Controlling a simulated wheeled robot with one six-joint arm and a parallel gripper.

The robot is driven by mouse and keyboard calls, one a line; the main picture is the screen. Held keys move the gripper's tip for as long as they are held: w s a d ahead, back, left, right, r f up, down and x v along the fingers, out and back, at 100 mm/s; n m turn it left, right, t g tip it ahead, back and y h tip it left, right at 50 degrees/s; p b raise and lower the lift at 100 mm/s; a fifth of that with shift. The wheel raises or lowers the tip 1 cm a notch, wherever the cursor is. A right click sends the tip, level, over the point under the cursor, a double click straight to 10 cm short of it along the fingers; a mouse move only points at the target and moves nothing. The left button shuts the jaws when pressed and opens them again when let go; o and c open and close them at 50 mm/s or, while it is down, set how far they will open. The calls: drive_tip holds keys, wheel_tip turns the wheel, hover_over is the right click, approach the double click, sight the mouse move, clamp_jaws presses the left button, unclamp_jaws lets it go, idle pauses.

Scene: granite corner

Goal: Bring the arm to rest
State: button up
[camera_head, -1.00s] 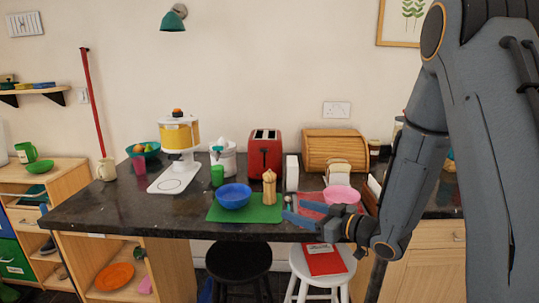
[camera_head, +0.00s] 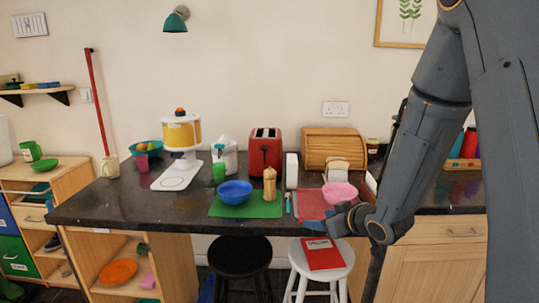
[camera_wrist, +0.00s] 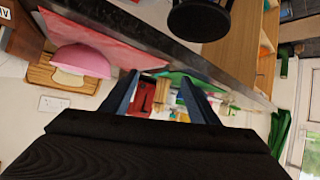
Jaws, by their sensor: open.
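My gripper (camera_head: 332,223) is beside the counter's front edge, near the pink bowl (camera_head: 339,192) and above the white stool (camera_head: 325,262). Its fingers are hard to make out in the head view. In the wrist view my gripper (camera_wrist: 161,88) shows two blue-grey fingers spread apart. No object is held between them; the red toaster (camera_wrist: 143,98) shows in the distance through the gap. The pink bowl (camera_wrist: 80,62) is left of the fingers in that tilted view. My arm comes down from the upper right in the head view.
The dark counter (camera_head: 110,208) carries a blue bowl (camera_head: 235,193) on a green mat (camera_head: 270,209), a pepper mill (camera_head: 269,184), and a wooden bread box (camera_head: 333,148). A black stool (camera_head: 238,262) and the white stool with a red book (camera_head: 323,254) stand in front.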

drive_tip(key=s+d+f+m+g+h, duration=0.2)
drive_tip(key=s+d+m+g+h, duration=0.3)
drive_tip(key=s, duration=0.6)
drive_tip(key=s+m+g, duration=0.1)
drive_tip(key=s+g, duration=0.3)
drive_tip(key=s, duration=1)
drive_tip(key=shift+a+r, duration=0.4)
drive_tip(key=shift+r, duration=0.05)
